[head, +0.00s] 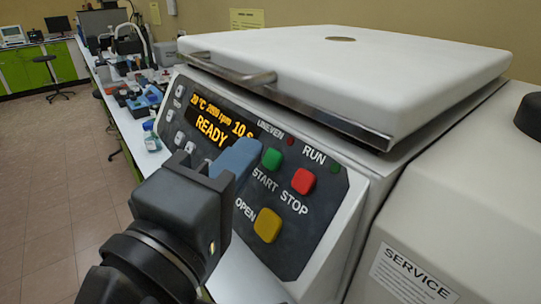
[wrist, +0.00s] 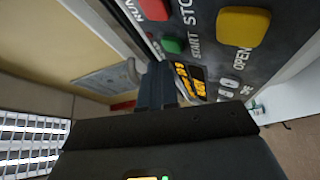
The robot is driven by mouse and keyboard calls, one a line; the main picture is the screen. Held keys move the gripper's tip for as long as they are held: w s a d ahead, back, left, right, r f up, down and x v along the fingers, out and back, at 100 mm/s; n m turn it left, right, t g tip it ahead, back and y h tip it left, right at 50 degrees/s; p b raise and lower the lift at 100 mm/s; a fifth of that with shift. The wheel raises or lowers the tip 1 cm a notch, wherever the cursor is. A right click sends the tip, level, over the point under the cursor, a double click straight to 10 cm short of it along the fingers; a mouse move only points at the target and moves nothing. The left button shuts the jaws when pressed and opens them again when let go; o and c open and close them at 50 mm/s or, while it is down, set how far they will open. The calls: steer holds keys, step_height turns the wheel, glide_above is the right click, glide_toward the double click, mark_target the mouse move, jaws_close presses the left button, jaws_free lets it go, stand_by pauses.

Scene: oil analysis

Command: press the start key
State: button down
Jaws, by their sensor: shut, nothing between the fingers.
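The green START key (head: 272,159) is on the dark control panel (head: 290,248) of a white machine with its lid down. It also shows in the wrist view (wrist: 172,45). The red STOP key (head: 303,181) is to its right and the yellow OPEN key (head: 267,225) is below. My gripper (head: 245,150) is shut and empty, its blue-grey fingers just left of the green key in the head view. In the wrist view the fingertips (wrist: 158,68) are just below the green key. I cannot tell whether they touch the panel.
The white lid (head: 350,65) with its metal handle (head: 232,72) juts out above the panel. A grey housing with a SERVICE label (head: 412,277) stands at the right. A bench (head: 130,128) with bottles and small items runs behind at the left.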

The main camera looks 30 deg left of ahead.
steer(key=shift+w+d+f, duration=0.15)
steer(key=shift+w+f, duration=0.05)
steer(key=shift+w, duration=0.15)
steer(key=shift+w+d+f, duration=0.1)
steer(key=shift+w+f, duration=0.1)
steer(key=shift+w, duration=0.05)
stand_by(1.1)
steer(key=shift+s+a+r+p, duration=0.2)
steer(key=shift+s+r+p, duration=0.2)
steer(key=shift+s, duration=0.2)
steer(key=s+r, duration=0.1)
steer(key=s+a+p, duration=0.1)
steer(key=s+r+p, duration=0.1)
steer(key=s, duration=0.1)
steer(key=shift+a+r, duration=0.35)
stand_by(0.9)
